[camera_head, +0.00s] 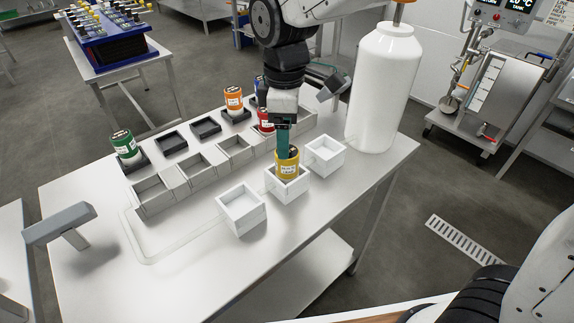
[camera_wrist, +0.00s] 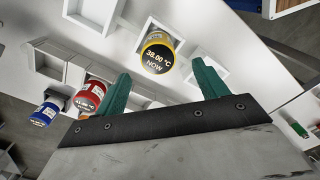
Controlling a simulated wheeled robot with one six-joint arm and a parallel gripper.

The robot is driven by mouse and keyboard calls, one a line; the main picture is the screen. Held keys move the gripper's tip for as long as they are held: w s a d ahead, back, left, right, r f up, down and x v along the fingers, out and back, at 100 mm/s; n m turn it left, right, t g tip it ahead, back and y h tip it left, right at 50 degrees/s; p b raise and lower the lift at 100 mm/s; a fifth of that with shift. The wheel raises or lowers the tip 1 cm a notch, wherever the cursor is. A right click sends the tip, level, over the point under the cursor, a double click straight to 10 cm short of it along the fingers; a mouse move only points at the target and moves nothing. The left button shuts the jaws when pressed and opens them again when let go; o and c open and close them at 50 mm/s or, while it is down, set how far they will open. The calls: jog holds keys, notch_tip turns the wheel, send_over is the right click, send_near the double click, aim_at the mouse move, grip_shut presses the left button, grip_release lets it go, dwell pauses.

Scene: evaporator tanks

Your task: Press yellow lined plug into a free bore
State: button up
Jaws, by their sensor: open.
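The yellow plug (camera_head: 287,168) stands upright in the middle white box (camera_head: 291,190) of the front row. In the wrist view the yellow plug (camera_wrist: 157,52) shows a dark round top with a yellow rim and the reading "38.00 °C NOW". My gripper (camera_head: 284,146) is right above and behind it, pointing down. In the wrist view the gripper's (camera_wrist: 163,70) two green fingers are spread apart, with the plug beyond their tips and nothing held. Empty white boxes stand at the left (camera_head: 241,212) and right (camera_head: 325,157) of the plug.
Behind are empty grey boxes (camera_head: 153,198) and black square trays (camera_head: 172,143). A green plug (camera_head: 127,148), orange plug (camera_head: 234,100) and red plug (camera_head: 266,121) stand there. A large white bottle (camera_head: 385,90) is at the right.

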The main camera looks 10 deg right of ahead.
aim_at(287, 166)
notch_tip(287, 166, down, 8)
jog(key=shift+w+d+r, duration=0.1)
jog(key=shift+d+r, duration=0.05)
jog(key=shift+r, duration=0.1)
jog(key=c, duration=1.2)
jog(key=shift+r, duration=0.1)
